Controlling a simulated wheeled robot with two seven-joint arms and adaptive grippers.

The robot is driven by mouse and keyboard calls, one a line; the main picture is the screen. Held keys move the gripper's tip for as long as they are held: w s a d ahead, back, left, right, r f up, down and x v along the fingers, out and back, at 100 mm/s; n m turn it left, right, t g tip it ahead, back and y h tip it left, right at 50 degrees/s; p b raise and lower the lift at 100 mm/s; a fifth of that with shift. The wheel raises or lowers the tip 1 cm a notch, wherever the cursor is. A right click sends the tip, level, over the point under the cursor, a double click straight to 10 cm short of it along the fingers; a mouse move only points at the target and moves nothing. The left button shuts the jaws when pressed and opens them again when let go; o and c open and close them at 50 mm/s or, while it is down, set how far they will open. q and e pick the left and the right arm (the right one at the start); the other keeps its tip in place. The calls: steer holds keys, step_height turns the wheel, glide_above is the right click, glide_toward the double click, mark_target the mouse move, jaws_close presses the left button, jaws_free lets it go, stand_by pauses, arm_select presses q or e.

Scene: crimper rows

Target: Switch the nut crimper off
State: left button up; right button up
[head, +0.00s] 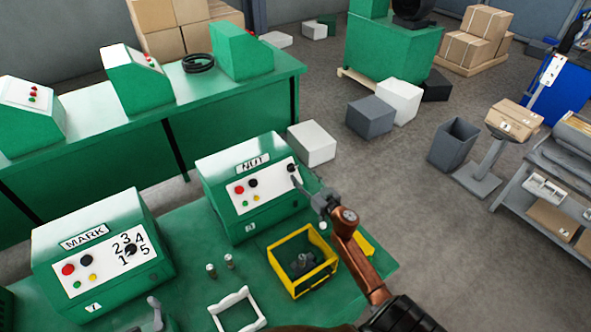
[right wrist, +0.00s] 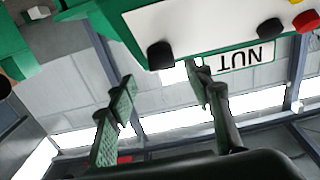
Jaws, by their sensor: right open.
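The nut crimper (head: 222,180) is a green box labelled NUT on the green bench, with a white sloping panel. The panel has a red button (head: 238,189), a black button (head: 252,183), small green and yellow ones, and a black knob (head: 291,167) at its right end. My right gripper (head: 302,183) is open and empty beside that right end. In the right wrist view the picture is upside down; the knob (right wrist: 160,54) appears just beyond and between the spread fingertips (right wrist: 161,74), with no clear contact. My left gripper is not seen.
A MARK crimper (head: 100,250) stands left on the same bench. A yellow-rimmed bin (head: 302,262) with dark parts, small pegs (head: 211,270) and a white frame (head: 237,311) lie in front of the nut crimper. Another green bench (head: 130,135) with several machines is behind.

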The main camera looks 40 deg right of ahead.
mark_target(294, 169)
steer(key=w, duration=0.4)
steer(key=shift+w+f, duration=0.1)
steer(key=shift+w, duration=0.1)
steer(key=shift+w+d, duration=0.1)
steer(key=shift+w, duration=0.2)
steer(key=c, duration=0.8)
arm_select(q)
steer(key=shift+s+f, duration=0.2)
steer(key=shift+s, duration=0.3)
arm_select(e)
steer(key=c, duration=0.3)
